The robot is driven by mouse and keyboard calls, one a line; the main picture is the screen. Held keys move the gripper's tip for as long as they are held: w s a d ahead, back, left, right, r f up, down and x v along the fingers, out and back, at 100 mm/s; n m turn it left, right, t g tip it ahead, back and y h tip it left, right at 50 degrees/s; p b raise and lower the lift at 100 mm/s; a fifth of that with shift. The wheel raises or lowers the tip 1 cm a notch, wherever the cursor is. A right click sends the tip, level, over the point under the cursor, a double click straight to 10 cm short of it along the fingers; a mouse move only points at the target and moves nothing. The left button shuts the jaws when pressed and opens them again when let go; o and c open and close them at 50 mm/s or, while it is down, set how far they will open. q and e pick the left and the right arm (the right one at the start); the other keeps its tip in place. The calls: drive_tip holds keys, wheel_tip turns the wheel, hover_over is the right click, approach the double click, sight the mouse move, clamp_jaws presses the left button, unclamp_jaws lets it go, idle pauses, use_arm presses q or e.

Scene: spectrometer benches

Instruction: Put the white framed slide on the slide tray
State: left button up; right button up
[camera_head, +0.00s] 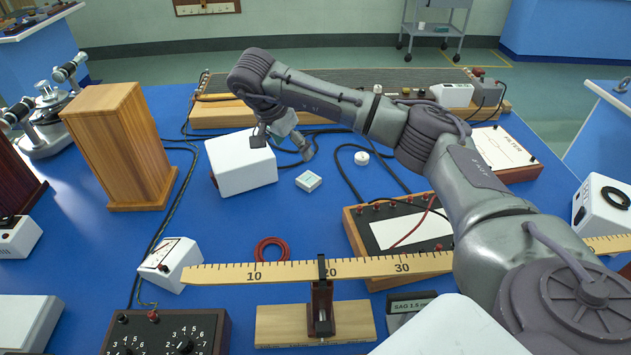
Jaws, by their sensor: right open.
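A small white square piece with a grey-green centre, which looks like the white framed slide (308,181), lies on the blue bench top right of a white box. My right gripper (284,146) is open and empty, pointing down. In the picture it is just above and left of the slide, apart from it and partly in front of the white box. I cannot make out a slide tray for certain. My left gripper is not in view.
The white box (240,170) stands close to the slide. A wooden block (120,145) is at left. A ruler beam (225,273) on a stand crosses the front, with a red ring (271,250) behind it. Black cables run behind. Blue bench is clear between slide and ring.

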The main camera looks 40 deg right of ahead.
hover_over(309, 178)
drive_tip(key=a, duration=0.2)
wheel_tip(309, 178, down, 7)
drive_tip(key=shift+a+f, duration=0.15)
drive_tip(key=shift+s+p+x, duration=0.15)
drive_tip(key=shift+p+x, duration=0.25)
drive_tip(key=shift+x, duration=0.9)
drive_tip(key=shift+s+p+x, duration=0.1)
drive_tip(key=shift+p+x, duration=0.25)
drive_tip(key=shift+x, duration=0.95)
drive_tip(key=shift+a, duration=0.1)
drive_tip(key=c, duration=1.3)
